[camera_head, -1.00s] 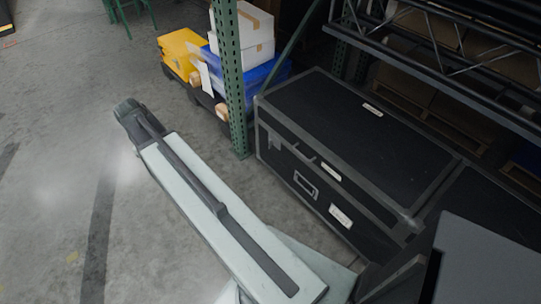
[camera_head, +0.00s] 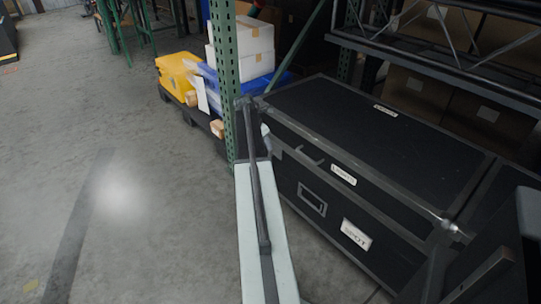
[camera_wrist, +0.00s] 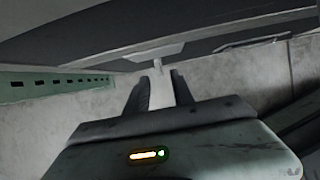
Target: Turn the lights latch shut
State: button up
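A black case with grey metal edges (camera_head: 385,130) stands at the right in the head view. Its front carries a small white label (camera_head: 343,175) near the lid seam and a larger white label (camera_head: 357,235) lower down. Their print is too small to read surely. My arm reaches to the case's left front corner and hides that part; no latch is clear there. In the wrist view my gripper (camera_wrist: 161,88) is open, its two dark fingers apart. A small pale tab (camera_wrist: 158,64) lies beyond and between the fingertips, under a dark overhanging edge. Contact cannot be told.
A green perforated rack post (camera_head: 224,85) stands close to the case's left end, just beside my arm. Yellow (camera_head: 178,75), blue and white boxes sit behind it. A second dark case adjoins at the right. Open concrete floor (camera_head: 110,180) lies to the left.

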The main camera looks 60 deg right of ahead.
aim_at(270, 152)
jog(key=b+x, duration=0.5)
jog(key=x, duration=0.2)
jog(key=shift+a+b, duration=0.1)
jog(key=shift+b, duration=0.3)
